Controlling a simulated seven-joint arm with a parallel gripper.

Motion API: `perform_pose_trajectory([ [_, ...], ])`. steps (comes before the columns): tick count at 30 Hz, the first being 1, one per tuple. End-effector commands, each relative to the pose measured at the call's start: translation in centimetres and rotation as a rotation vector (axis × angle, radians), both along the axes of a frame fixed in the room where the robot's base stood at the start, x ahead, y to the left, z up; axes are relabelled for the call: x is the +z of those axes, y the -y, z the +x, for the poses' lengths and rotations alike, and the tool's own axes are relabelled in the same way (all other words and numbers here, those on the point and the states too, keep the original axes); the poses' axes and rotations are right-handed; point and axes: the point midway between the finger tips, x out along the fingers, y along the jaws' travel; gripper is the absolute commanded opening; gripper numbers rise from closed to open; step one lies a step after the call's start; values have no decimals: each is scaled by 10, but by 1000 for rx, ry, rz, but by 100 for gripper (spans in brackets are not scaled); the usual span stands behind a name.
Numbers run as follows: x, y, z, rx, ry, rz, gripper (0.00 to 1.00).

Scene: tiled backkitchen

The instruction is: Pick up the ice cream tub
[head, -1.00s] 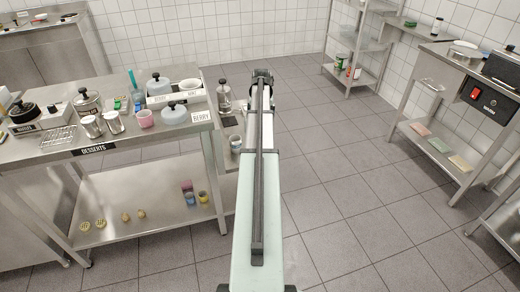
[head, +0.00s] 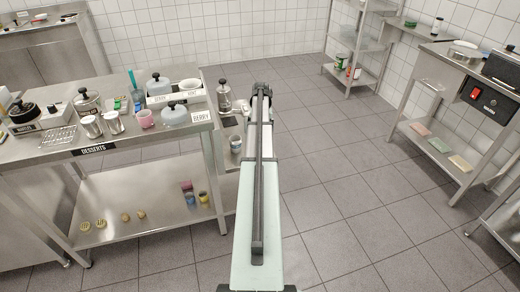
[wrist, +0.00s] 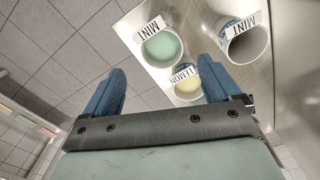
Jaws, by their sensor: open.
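In the wrist view, my gripper (wrist: 163,70) is open and empty, its two blue fingers spread wide. A round tub with pale green contents (wrist: 162,47) and a MINT card stands beyond the fingertips. A smaller tub with pale yellow contents (wrist: 185,84) and a LEMON card shows between the fingers, nearer the right one. An open pale tub with blue on its side (wrist: 247,46) stands at the upper right by another MINT card. Which one is the ice cream tub is unclear. In the head view, my arm hides the gripper; one tub (head: 236,144) shows left of the arm.
The steel desserts table (head: 120,165) at left holds lidded pots, shakers, a pink cup (head: 145,118) and a BERRY card (head: 202,117). Small tubs (head: 188,193) stand on its lower shelf. The tiled floor (head: 350,190) at right is clear up to another steel table.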

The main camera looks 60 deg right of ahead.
Motion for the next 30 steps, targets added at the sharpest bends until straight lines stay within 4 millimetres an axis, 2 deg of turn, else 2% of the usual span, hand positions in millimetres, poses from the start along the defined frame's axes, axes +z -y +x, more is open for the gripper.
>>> perform_pose_trajectory([
  [8, -12, -1, 0, 0, 0, 1, 90],
  [19, -54, -5, 2, 0, 0, 1, 90],
  [26, -57, -5, 2, 0, 0, 0, 90],
  [30, -56, -5, 2, 0, 0, 0, 80],
])
